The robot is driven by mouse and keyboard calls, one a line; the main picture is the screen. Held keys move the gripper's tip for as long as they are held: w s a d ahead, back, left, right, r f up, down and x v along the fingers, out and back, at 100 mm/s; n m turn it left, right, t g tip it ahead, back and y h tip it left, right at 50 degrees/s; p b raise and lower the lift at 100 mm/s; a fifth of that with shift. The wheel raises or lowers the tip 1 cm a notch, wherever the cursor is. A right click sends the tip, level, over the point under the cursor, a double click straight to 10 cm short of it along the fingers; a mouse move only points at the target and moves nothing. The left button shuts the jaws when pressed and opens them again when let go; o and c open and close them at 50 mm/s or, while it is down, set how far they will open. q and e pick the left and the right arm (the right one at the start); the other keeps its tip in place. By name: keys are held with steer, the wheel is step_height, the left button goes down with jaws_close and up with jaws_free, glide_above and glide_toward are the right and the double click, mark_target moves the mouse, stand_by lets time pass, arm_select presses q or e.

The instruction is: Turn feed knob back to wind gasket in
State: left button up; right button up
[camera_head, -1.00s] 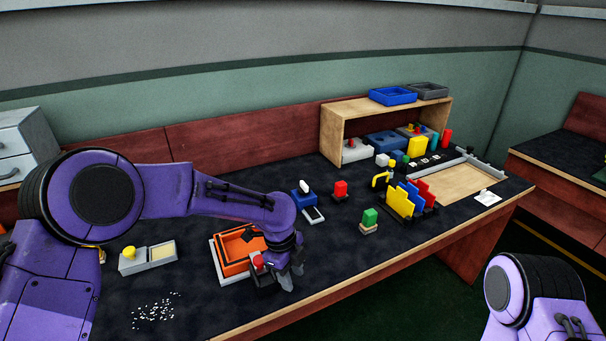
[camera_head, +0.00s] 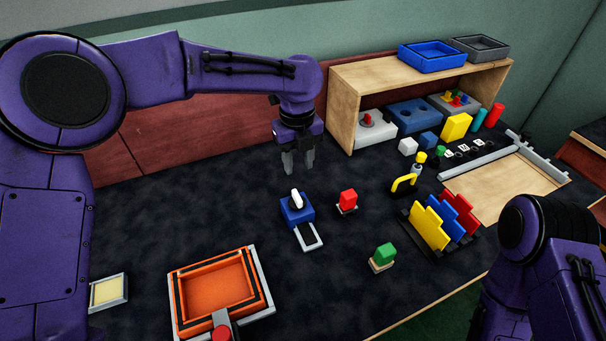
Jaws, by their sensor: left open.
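A small blue box (camera_head: 293,213) with an upright white knob (camera_head: 296,199) on top stands on the dark table in the head view; this looks like the feed knob. A grey frame with a dark inside (camera_head: 308,237) joins its front side, and I cannot make out a gasket there. My left gripper (camera_head: 298,164) is open and empty, pointing down above and behind the blue box, apart from it. My right arm shows at the lower right edge; its gripper is out of view.
An orange tray (camera_head: 215,288) with a red knob in front is at the lower left. A red block (camera_head: 347,200), a green block (camera_head: 383,255) and a rack of coloured plates (camera_head: 440,222) stand to the right. A wooden shelf (camera_head: 345,100) is behind. Bare table lies left of the blue box.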

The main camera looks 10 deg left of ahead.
mark_target(297, 194)
arm_select(q)
steer(key=s+f, duration=0.1)
steer(key=f, duration=0.1)
steer(key=s+f, duration=0.1)
steer(key=f, duration=0.1)
steer(key=s+f, duration=0.1)
steer(key=shift+a+f, duration=0.1)
steer(key=shift+f, duration=0.3)
steer(key=f, duration=0.1)
steer(key=w+f, duration=0.1)
steer(key=f, duration=0.2)
steer(key=shift+w, duration=0.4)
steer(key=shift+s+r, duration=0.25)
steer(key=shift+s, duration=0.15)
steer(key=shift+c, duration=0.3)
steer(key=shift+w+f, duration=0.1)
jaws_close()
arm_select(e)
steer(key=shift+s+r, duration=0.2)
steer(key=shift+s, duration=0.55)
